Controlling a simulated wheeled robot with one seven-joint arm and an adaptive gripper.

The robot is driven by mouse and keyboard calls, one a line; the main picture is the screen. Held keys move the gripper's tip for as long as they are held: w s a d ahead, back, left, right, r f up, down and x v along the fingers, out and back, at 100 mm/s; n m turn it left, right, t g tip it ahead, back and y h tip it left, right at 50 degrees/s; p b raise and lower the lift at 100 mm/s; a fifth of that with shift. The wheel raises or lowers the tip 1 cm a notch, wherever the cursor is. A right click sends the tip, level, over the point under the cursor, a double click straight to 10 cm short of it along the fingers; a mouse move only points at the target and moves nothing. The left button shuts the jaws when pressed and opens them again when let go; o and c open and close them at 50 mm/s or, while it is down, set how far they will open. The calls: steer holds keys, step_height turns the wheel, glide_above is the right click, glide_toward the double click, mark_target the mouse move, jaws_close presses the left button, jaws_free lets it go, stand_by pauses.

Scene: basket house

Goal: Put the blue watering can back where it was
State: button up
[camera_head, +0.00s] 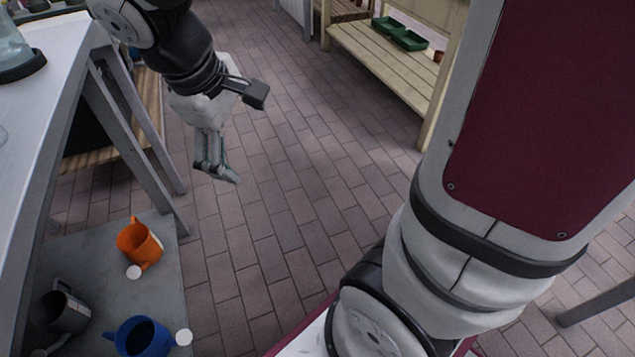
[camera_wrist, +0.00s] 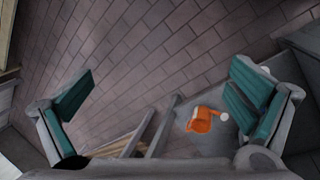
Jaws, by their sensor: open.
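The blue watering can (camera_head: 143,338) stands on the grey low shelf (camera_head: 165,262) under the white table, at the lower left of the head view. Its round white spout head points to the right. My gripper (camera_head: 216,172) hangs over the brick floor, above and to the right of the can and well apart from it. In the wrist view my gripper (camera_wrist: 155,105) has its two teal-padded fingers wide apart with nothing between them. The blue can cannot be made out in the wrist view.
An orange watering can (camera_head: 138,243) and a dark grey one (camera_head: 62,309) stand on the same low shelf. The table's slanted legs (camera_head: 128,125) and top (camera_head: 45,105) rise beside my gripper. A wooden bench (camera_head: 385,65) stands at the back. The brick floor between is clear.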

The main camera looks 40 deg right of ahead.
steer(key=s+r+m+y, duration=0.1)
steer(key=s+r+m, duration=0.1)
steer(key=s, duration=0.9)
steer(key=s+r+m+g+y, duration=0.1)
steer(key=s+m, duration=0.3)
steer(key=s, duration=0.7)
steer(key=shift+a+r+y, duration=0.35)
steer(key=shift+r+y, duration=0.25)
steer(key=shift+y, duration=0.2)
steer(key=shift+r, duration=0.1)
step_height(320, 180, up, 32)
steer(key=t+p, duration=0.4)
steer(key=p, duration=2.7)
steer(key=shift+d+r, duration=0.25)
steer(key=shift+d, duration=0.05)
